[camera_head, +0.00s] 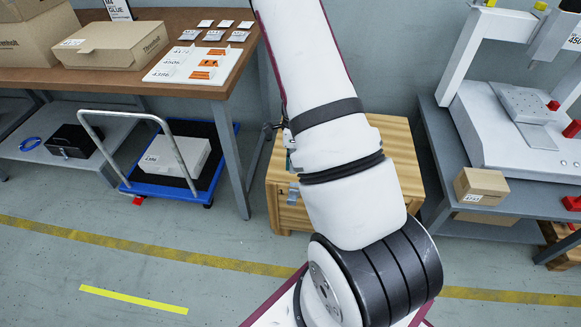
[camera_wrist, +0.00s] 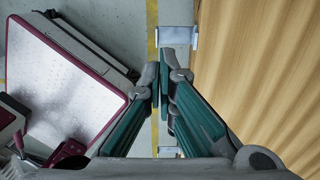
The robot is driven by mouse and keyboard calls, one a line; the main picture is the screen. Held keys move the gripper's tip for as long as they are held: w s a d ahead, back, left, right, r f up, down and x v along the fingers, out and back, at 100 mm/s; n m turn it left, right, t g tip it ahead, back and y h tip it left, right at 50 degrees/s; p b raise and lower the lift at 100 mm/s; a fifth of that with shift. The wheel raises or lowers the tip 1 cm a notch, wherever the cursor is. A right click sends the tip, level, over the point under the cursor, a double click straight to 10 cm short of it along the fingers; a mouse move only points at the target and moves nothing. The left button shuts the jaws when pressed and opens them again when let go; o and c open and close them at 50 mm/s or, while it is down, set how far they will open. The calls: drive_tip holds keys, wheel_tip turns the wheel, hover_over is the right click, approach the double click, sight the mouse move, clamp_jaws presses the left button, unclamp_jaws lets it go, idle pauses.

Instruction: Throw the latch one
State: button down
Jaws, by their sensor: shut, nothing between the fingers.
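A wooden crate (camera_head: 398,150) stands on the floor, partly hidden behind my arm in the head view. In the wrist view its wooden face (camera_wrist: 255,60) fills the right side. A metal latch (camera_head: 293,193) shows on the crate's side in the head view. In the wrist view a metal latch piece (camera_wrist: 178,37) sits at the crate's edge near the top, and another metal piece (camera_wrist: 168,152) shows low down behind the fingers. I cannot tell which is latch one. My gripper (camera_wrist: 170,78) is shut and empty, beside the crate edge; contact with a latch cannot be told.
A workbench (camera_head: 190,22) with boxes and cards stands at the left, a blue trolley (camera_head: 215,165) beneath it. A grey bench (camera_head: 440,130) with a white machine stands right of the crate, a small carton (camera_head: 481,186) on its edge. The floor in front is clear.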

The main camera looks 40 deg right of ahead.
sight(292, 203)
drive_tip(key=f+b, duration=0.1)
drive_tip(key=f, duration=0.2)
drive_tip(key=a+f+b, duration=0.1)
drive_tip(key=f+b, duration=0.1)
drive_tip(key=f, duration=0.2)
drive_tip(key=s+f+b, duration=0.1)
drive_tip(key=f, duration=0.3)
drive_tip(key=shift+s+a, duration=0.1)
drive_tip(key=shift+a, duration=0.15)
